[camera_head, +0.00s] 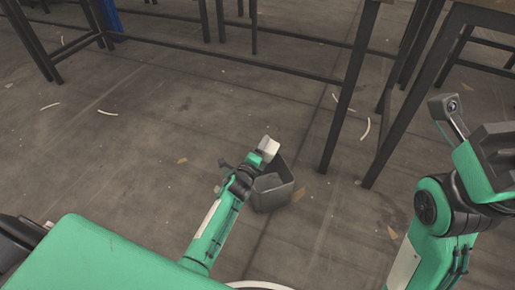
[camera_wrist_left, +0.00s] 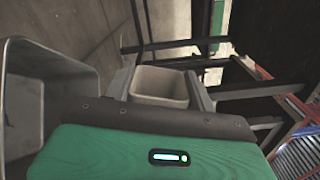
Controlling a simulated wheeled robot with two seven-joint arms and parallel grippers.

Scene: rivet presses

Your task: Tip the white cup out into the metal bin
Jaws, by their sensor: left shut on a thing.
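The white cup (camera_head: 268,146) is held up by my left gripper (camera_head: 261,153), at the upper left of the metal bin in the head view. In the left wrist view the cup (camera_wrist_left: 160,86) sits between the two grey fingers (camera_wrist_left: 160,92), and its open mouth shows. The grey metal bin (camera_head: 273,194) stands on the floor; its open top (camera_wrist_left: 42,64) shows at the left of the wrist view, beside the cup. I cannot tell what is inside the cup. My right gripper (camera_head: 495,150) is at the right edge of the head view, partly cut off, its fingers unclear.
Dark-legged tables stand at the back and right; one table leg (camera_head: 345,100) reaches the floor to the right of the bin. Scraps and pale curved strips (camera_head: 366,129) lie about the floor. The floor left of the bin is mostly clear.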

